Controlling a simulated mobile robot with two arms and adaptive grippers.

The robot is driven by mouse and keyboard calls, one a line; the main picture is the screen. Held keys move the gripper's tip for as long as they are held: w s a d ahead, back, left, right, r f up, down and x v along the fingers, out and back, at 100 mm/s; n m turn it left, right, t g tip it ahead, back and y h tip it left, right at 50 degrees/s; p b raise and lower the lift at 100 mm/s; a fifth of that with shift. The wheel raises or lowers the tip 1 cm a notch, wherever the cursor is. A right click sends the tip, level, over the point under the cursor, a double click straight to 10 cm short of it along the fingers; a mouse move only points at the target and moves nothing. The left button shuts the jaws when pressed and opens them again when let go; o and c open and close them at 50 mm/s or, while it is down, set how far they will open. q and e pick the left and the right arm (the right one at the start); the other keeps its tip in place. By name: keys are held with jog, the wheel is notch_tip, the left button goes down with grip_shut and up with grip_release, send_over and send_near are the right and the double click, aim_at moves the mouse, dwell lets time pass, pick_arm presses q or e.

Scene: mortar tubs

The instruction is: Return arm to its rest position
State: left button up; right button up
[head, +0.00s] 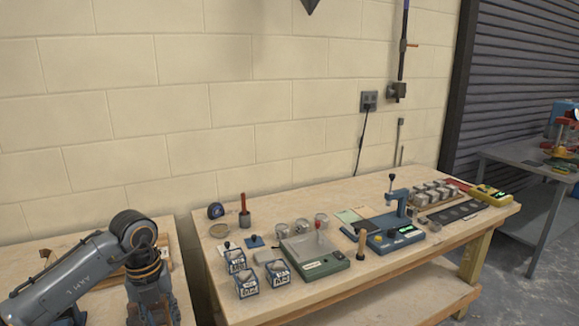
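My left arm (65,272) comes in from the left, bends at a joint near the bottom left and runs down out of the frame. The gripper at its end is below the frame edge, so its fingers are hidden. My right arm and gripper are not in view. My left arm is left of this bench, apart from these things.
A second wooden surface (20,262) lies behind and under my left arm. Several grey blocks (430,193) and a yellow meter (490,195) sit at the bench's right end. A grey metal table (530,165) stands at the far right. A block wall (180,110) closes the back.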

pick_arm(q)
jog(key=w+d+f+n+h, duration=0.1)
jog(key=d+f+h, duration=0.45)
jog(key=d, duration=0.35)
jog(key=d+f+n+h, duration=0.1)
jog(key=d+f+h, duration=0.45)
jog(key=d, duration=0.25)
jog(key=w+a+f+n+t+y, duration=0.1)
jog(key=a+f+n+t, duration=0.2)
jog(key=f+n+t, duration=0.45)
jog(key=a+f+n+t+y, duration=0.2)
jog(key=a+f+n+t, duration=0.15)
jog(key=f+n, duration=0.6)
jog(key=s+a+f+n+g+y, duration=0.2)
jog(key=s+a+f+n+y, duration=0.15)
jog(key=s+f, duration=0.75)
jog(key=s+a+f+n+g+y, duration=0.1)
jog(key=s+a+f+n+y, duration=0.25)
jog(key=s+f, duration=0.7)
jog(key=s+f+n+g+y, duration=0.1)
jog(key=s+f+g, duration=0.2)
jog(key=s, duration=1)
jog(key=s+a+f+n+g, duration=0.1)
jog(key=s+f+g, duration=0.3)
jog(key=s, duration=0.9)
notch_tip(320, 180, down, 3)
jog(key=shift+s+f+y, duration=0.2)
jog(key=shift+s+y, duration=0.05)
jog(key=shift+y, duration=0.15)
